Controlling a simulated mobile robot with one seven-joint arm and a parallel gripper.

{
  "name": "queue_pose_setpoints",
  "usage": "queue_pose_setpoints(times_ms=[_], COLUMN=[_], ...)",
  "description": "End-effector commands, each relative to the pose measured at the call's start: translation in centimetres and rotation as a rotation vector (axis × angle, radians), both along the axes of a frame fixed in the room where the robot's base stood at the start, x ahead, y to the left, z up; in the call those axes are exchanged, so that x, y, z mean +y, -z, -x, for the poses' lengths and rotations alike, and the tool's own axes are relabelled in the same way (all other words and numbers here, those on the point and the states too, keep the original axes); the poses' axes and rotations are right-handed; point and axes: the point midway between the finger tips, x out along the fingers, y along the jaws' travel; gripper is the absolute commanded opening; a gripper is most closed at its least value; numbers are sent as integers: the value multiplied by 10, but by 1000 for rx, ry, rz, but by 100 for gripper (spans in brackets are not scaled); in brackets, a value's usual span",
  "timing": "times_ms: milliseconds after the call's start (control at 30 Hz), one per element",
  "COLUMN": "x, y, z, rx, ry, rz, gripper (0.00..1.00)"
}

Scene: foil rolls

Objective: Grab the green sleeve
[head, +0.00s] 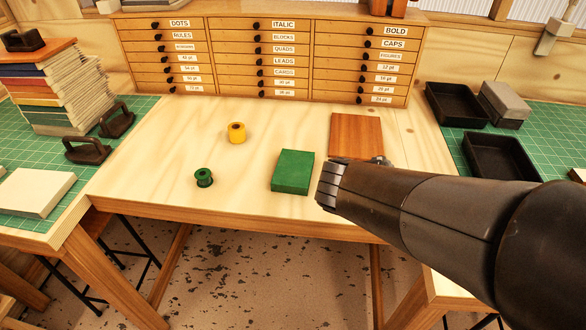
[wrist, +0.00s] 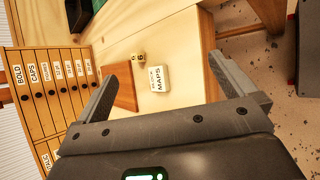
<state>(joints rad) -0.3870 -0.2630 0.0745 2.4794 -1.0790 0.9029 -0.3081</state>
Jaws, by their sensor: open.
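The green sleeve (head: 293,172) is a flat green box lying on the pale table near its front edge, right of the middle in the head view. My gripper (head: 333,185) is to its right in the picture and looks apart from it. In the wrist view my gripper (wrist: 166,70) is open, its two fingers spread wide with nothing between them up close. Beyond the fingers stands a pale face lettered "BLOCK MAPS" (wrist: 153,79); I cannot tell whether it is a side of the sleeve. No green of the sleeve is clear there.
A green roll (head: 204,178) and a yellow roll (head: 237,133) stand left of the sleeve. A brown board (head: 357,134) lies behind my gripper; it also shows in the wrist view (wrist: 124,90). A drawer cabinet (head: 265,60) closes off the back. The table's left part is mostly clear.

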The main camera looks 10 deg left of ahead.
Motion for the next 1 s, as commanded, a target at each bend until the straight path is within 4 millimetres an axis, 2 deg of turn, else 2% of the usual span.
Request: queue_pose_setpoints(times_ms=[100,233,400,500,600,700,1000], x=[40,94,166,196,212,218,215], y=[11,23,44,54,59,63,79], z=[-27,-51,-62,-61,-60,-65,-104], rx=[43,64,60,50,42,37,38], ry=[-272,-572,-908,-1037,-1108,-1134,-1133], rz=[226,465,720,815,868,887,886], gripper=[100,100,100,100,100,100,100])
